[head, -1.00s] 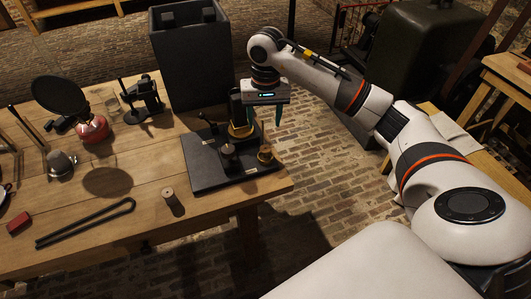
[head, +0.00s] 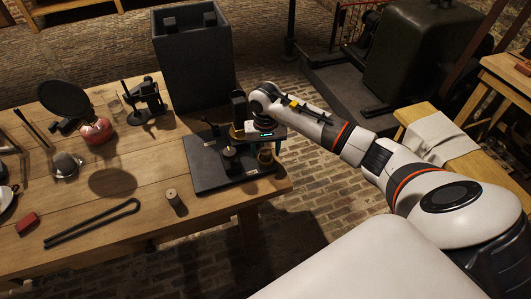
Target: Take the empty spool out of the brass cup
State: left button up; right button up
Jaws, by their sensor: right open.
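The small brass cup (head: 265,157) stands at the right front corner of a black base plate (head: 208,178) on the wooden table. My right gripper (head: 263,150) is open and hangs right over the cup, its two fingers pointing down on either side of it. The gripper body hides the top of the cup, so I cannot make out the spool in it. Whether the fingers touch anything is too small to tell. My left gripper is out of view.
Also on the base plate stand a dark post with a brass-coloured part (head: 237,131) and a small grey jar (head: 231,158), close left of my gripper. A short cylinder (head: 174,199) and black tongs (head: 92,223) lie further left. A tall dark bin (head: 193,65) stands behind.

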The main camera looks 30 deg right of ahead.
jog(key=c, duration=1.1)
jog(key=shift+o, duration=0.2)
jog(key=shift+r, duration=0.15)
